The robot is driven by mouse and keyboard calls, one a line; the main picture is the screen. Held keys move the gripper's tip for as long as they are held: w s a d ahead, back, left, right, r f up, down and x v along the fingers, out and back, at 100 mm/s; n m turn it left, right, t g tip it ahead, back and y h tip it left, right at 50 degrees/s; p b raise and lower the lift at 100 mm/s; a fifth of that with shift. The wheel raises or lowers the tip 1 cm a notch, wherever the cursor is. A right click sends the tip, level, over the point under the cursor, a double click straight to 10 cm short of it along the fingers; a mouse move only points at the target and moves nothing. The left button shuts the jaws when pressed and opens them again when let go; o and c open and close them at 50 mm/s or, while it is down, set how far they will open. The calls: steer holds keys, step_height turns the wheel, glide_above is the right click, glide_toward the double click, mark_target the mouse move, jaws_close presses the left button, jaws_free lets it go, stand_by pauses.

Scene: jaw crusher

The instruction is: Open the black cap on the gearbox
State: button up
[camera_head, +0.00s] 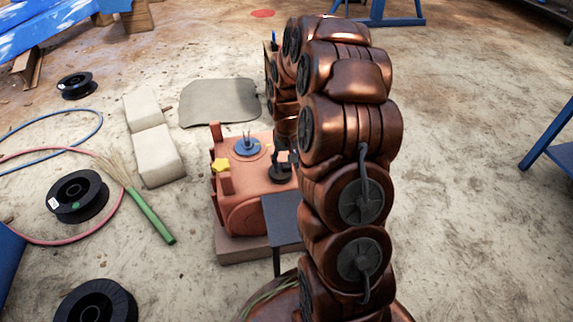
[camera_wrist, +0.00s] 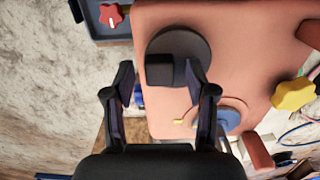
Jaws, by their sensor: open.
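The salmon-coloured gearbox (camera_head: 262,213) stands left of my arm in the head view and fills the upper right of the wrist view (camera_wrist: 245,50). The black cap (camera_head: 281,174) sits on its top, a round disc with a raised block-like grip; it also shows in the wrist view (camera_wrist: 183,42). My gripper (camera_wrist: 160,76) is open, with one finger on either side of the raised grip in the picture. I cannot tell whether the fingers touch it or how far above it they are. In the head view my gripper (camera_head: 284,158) is partly hidden by my arm.
A blue round part (camera_head: 247,147) and a yellow star knob (camera_head: 221,165) are on the gearbox. A dark tray (camera_wrist: 112,36) holding a red star knob (camera_wrist: 111,15) lies beside it. Blocks, a green-handled broom (camera_head: 150,215) and black spools (camera_head: 77,196) lie on the floor to the left.

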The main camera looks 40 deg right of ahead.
jaws_close()
stand_by(0.5)
